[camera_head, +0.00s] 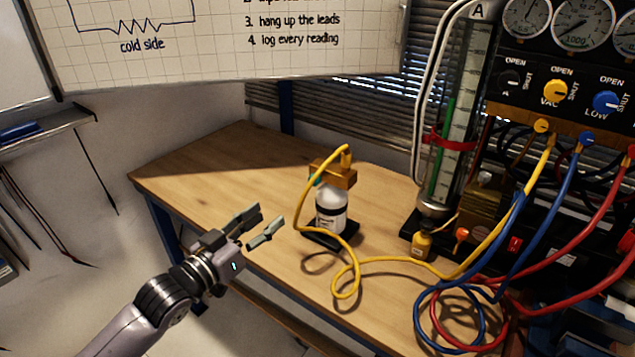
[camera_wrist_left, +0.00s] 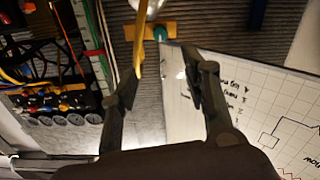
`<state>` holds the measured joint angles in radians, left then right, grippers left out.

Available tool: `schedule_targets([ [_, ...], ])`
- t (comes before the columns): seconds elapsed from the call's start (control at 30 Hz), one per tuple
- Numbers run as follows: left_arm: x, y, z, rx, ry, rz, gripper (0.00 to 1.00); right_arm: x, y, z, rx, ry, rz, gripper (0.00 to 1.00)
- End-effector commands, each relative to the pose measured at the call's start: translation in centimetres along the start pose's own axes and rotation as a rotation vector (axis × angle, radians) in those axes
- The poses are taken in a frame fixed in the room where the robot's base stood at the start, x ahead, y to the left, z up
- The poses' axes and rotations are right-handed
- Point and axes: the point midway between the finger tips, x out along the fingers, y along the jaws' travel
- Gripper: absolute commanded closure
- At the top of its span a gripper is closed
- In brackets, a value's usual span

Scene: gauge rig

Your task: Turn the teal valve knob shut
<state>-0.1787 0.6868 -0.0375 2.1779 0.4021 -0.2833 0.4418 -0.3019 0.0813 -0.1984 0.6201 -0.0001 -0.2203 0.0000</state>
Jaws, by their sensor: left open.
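The teal valve knob (camera_head: 315,179) is a small teal patch on the left side of a brass block (camera_head: 336,173), mostly hidden behind the yellow hose. The block sits on top of a white bottle (camera_head: 331,208) on the bench. In the left wrist view the teal knob (camera_wrist_left: 158,32) shows beyond my fingers, beside the yellow hose. My left gripper (camera_head: 265,219) is open and empty, left of the bottle and apart from the knob. My right gripper is not in view.
A yellow hose (camera_head: 347,278) loops from the block across the bench (camera_head: 225,176) to the gauge panel (camera_head: 560,70). Blue and red hoses coil at the right. The bench's left part is clear.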

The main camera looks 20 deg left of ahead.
Motion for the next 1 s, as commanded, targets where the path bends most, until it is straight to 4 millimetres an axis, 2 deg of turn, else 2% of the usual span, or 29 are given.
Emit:
schedule_targets([
  [0.2,3.7,0.0,-0.3,0.0,0.005,0.0,0.57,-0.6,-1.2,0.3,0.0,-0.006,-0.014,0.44],
  [0.7,13.8,0.0,-0.2,0.002,0.001,-0.001,0.57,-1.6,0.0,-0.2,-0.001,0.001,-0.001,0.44],
  [0.83,15.4,0.0,-0.1,0.002,0.0,-0.001,0.57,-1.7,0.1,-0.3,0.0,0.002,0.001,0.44],
  [1.0,16.4,0.0,0.0,0.002,0.0,-0.001,0.57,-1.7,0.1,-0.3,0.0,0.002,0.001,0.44],
])
